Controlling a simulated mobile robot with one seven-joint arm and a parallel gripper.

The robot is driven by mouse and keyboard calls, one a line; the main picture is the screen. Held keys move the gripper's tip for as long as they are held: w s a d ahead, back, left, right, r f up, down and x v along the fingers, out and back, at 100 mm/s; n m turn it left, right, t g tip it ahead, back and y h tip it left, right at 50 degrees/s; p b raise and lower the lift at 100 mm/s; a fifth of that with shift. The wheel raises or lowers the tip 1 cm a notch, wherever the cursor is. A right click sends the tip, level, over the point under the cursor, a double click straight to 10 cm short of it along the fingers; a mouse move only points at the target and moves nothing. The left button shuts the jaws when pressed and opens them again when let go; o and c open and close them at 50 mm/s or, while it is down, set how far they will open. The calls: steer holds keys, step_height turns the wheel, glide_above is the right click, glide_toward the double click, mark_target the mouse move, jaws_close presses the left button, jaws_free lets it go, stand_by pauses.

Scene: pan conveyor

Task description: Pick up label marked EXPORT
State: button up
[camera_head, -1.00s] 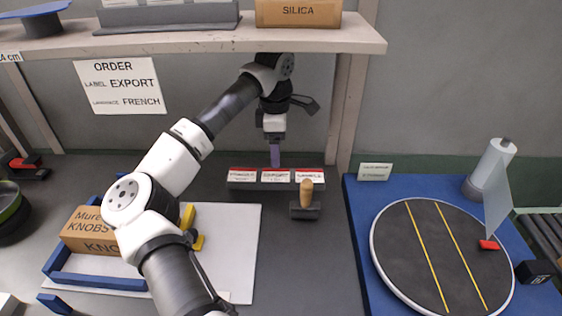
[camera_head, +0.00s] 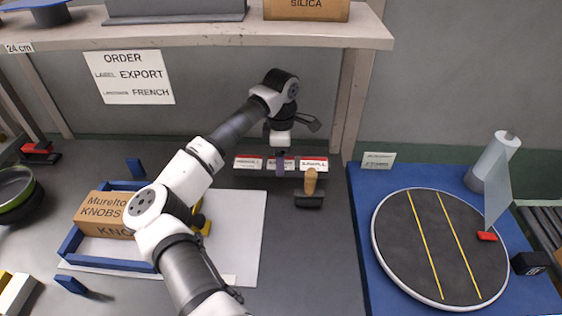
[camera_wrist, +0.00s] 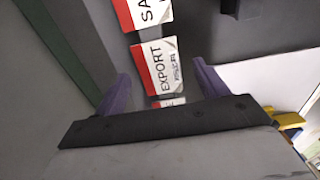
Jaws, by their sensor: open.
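The EXPORT label (camera_wrist: 157,66) is a white card with a red band, standing in a dark holder in the middle of a row of three. In the head view the EXPORT label (camera_head: 281,163) is partly hidden by my gripper (camera_head: 280,168). In the wrist view my gripper (camera_wrist: 158,85) is open, its two purple fingers on either side of the EXPORT label's near part.
A wooden-handled stamp (camera_head: 310,188) stands in front of the label row at right. A shelf (camera_head: 200,32) runs above. A cardboard KNOBS box (camera_head: 103,213) lies in a blue frame at left. A round turntable (camera_head: 435,265) is at right.

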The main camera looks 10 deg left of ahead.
steer(key=shift+f+b, duration=0.25)
steer(key=shift+b, duration=0.15)
stand_by(0.3)
steer(key=c, duration=1)
